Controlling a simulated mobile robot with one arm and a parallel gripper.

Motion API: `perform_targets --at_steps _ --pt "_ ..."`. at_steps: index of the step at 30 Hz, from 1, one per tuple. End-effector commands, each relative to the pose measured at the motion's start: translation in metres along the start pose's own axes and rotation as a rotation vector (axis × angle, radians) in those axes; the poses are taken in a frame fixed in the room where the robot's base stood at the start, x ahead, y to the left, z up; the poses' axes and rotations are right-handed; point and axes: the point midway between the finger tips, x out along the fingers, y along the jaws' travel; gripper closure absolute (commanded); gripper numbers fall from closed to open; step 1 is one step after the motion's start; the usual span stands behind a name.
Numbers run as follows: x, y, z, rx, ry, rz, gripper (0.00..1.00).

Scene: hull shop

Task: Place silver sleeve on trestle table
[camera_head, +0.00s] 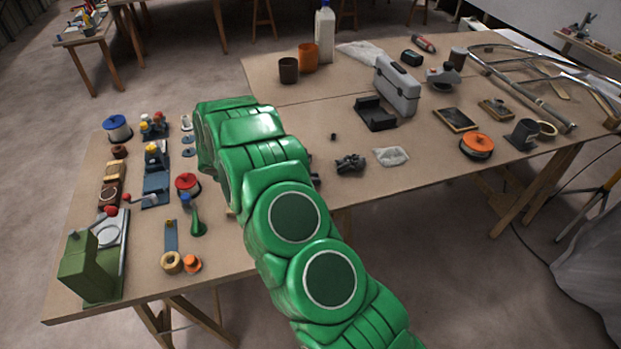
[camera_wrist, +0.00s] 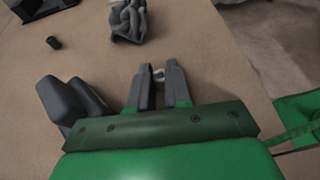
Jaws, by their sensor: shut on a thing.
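My gripper (camera_wrist: 160,70) is shut on the silver sleeve (camera_wrist: 159,76), a small grey ring-like piece showing between the fingertips in the wrist view. It is over the brown top of the trestle table (camera_wrist: 210,60); I cannot tell whether the sleeve touches the top. The trestle table also shows there (camera_head: 440,165), with wooden legs at the right.
Ahead of the gripper lie a dark grey knotted lump (camera_wrist: 128,20) and a small black cylinder (camera_wrist: 54,42). A black bracket (camera_head: 376,113), grey case (camera_head: 398,86) and pale cloth (camera_head: 391,156) are nearby. Bare tabletop lies right of the fingers in the wrist view, up to the edge.

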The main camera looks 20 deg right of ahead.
Motion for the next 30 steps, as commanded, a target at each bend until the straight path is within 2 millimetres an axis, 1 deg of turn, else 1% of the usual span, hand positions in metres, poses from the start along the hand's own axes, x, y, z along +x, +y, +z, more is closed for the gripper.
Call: perform_targets --at_steps 4,5,9,10,21,23,26,30 --pt "0.001 0.000 -0.002 0.000 -0.001 0.000 1.00" --pt "0.001 0.000 -0.002 0.000 -0.001 0.000 0.81" --pt "0.001 0.000 -0.002 0.000 -0.001 0.000 0.59" --pt "0.001 0.000 -0.002 0.000 -0.001 0.000 0.57" --pt "-0.001 0.000 0.000 0.001 0.001 0.000 0.57" --pt "-0.006 0.001 0.000 0.001 0.000 0.002 0.57" --pt "-0.020 0.001 0.000 0.002 0.000 0.004 0.57" --pt "-0.046 0.002 0.001 0.003 0.000 0.004 0.57"
